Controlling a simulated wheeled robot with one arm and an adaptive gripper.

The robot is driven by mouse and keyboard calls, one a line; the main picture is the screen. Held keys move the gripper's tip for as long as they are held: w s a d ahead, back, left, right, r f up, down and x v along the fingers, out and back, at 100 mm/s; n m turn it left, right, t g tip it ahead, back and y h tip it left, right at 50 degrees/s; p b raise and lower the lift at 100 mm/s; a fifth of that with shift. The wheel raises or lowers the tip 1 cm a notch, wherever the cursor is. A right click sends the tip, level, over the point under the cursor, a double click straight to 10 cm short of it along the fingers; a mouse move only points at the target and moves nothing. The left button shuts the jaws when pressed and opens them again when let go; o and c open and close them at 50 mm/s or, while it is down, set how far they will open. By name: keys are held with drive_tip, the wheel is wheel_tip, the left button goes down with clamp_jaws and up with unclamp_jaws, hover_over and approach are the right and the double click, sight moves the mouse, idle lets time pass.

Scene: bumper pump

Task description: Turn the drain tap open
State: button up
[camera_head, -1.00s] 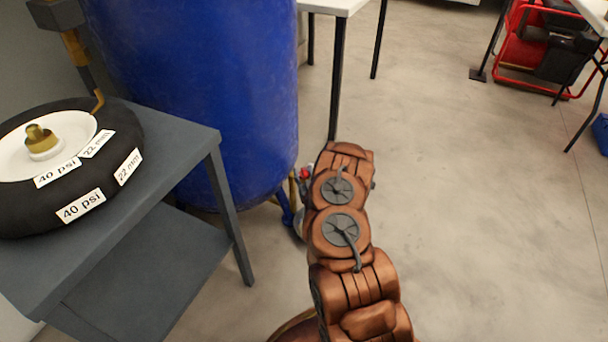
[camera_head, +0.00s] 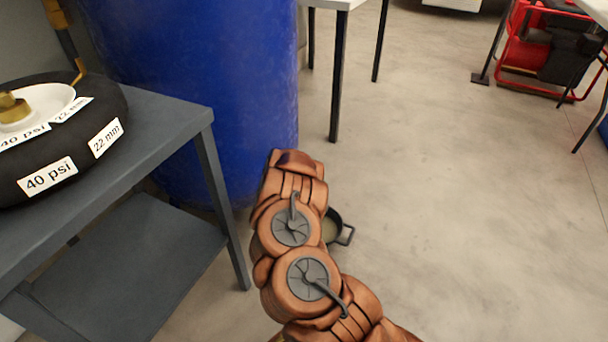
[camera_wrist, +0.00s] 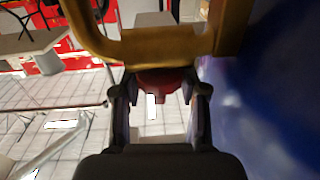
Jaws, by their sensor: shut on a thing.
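The blue tank (camera_head: 190,85) stands at the left centre in the head view, and its blurred blue wall (camera_wrist: 265,100) fills the right of the wrist view. In the wrist view, my gripper (camera_wrist: 160,90) is shut on the red tap handle (camera_wrist: 164,80), which sits between its two fingers. A brass pipe (camera_wrist: 160,45) crosses just above the handle.
A grey shelf table (camera_head: 165,115) with a labelled tyre (camera_head: 75,155) stands at left. A white table and red-framed equipment (camera_head: 545,45) are behind.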

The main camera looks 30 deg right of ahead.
drive_tip(key=shift+r+m+g+h+b, duration=0.15)
drive_tip(key=shift+m+g+h+b, duration=0.3)
drive_tip(key=shift+g, duration=0.25)
drive_tip(key=o, duration=1.1)
drive_tip(key=shift+o, duration=0.2)
drive_tip(key=shift+v, duration=3.7)
